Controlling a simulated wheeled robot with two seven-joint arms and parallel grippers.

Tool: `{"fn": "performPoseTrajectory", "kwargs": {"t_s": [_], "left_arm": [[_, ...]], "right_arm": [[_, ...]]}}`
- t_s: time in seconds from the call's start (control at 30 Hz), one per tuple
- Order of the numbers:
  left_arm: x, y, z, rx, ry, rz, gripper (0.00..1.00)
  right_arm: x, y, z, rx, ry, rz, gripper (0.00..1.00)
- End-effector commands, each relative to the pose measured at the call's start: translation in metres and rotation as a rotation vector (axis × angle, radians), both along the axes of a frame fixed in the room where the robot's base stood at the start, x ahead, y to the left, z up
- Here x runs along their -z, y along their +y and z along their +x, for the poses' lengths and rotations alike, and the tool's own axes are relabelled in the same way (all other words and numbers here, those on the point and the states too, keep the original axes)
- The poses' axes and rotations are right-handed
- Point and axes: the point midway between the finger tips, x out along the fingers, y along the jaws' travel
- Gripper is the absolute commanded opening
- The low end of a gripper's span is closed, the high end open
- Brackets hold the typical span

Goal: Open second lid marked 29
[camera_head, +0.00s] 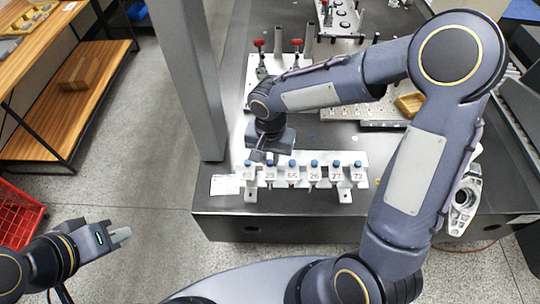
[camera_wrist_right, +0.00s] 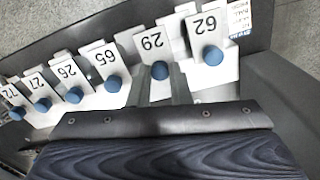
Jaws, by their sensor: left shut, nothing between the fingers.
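A white rack (camera_head: 345,160) holds a row of number plates with blue knobs near the table's front edge. The lid marked 29 (camera_head: 269,174) is second from the left, between 62 and 65. In the right wrist view its plate (camera_wrist_right: 153,41) and blue knob (camera_wrist_right: 160,70) show upside down. My right gripper (camera_head: 263,156) is just behind this knob, pointing down; in its wrist view the open fingers (camera_wrist_right: 160,84) lie on either side of the knob, with gaps visible. I cannot tell whether they touch. My left gripper (camera_head: 123,235) is shut and empty, off the table at lower left.
Neighbouring plates 62 (camera_wrist_right: 209,22) and 65 (camera_wrist_right: 101,57) stand close on both sides. A grey column (camera_head: 190,80) rises left of the rack. Red-handled clamps (camera_head: 259,43) stand behind it. A metal part (camera_head: 462,198) lies at the right.

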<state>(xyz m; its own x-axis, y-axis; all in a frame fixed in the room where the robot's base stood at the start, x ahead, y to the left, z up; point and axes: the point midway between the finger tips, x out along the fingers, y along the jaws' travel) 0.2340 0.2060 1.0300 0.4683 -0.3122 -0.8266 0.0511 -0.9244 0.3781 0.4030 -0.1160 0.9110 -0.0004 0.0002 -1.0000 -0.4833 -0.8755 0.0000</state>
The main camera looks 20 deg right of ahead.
Motion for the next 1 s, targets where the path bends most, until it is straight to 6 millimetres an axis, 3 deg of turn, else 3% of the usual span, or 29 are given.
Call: {"fn": "performPoseTrajectory", "kwargs": {"t_s": [0.3,0.6,0.9,0.93,1.0], "left_arm": [[0.000,0.000,0.000,0.000,0.000,0.000,0.00],[0.000,0.000,0.000,0.000,0.000,0.000,0.00],[0.000,0.000,0.000,0.000,0.000,0.000,0.00],[0.000,0.000,0.000,0.000,0.000,0.000,0.00],[0.000,0.000,0.000,0.000,0.000,0.000,0.00]], "right_arm": [[0.000,0.000,0.002,0.000,0.000,0.000,0.00],[-0.001,-0.011,0.041,0.001,0.000,0.001,0.00],[-0.001,-0.012,0.042,0.000,-0.002,0.001,0.00],[-0.001,-0.012,0.042,0.000,-0.002,0.001,0.21],[-0.001,-0.012,0.042,0.000,-0.001,0.000,0.30]]}}
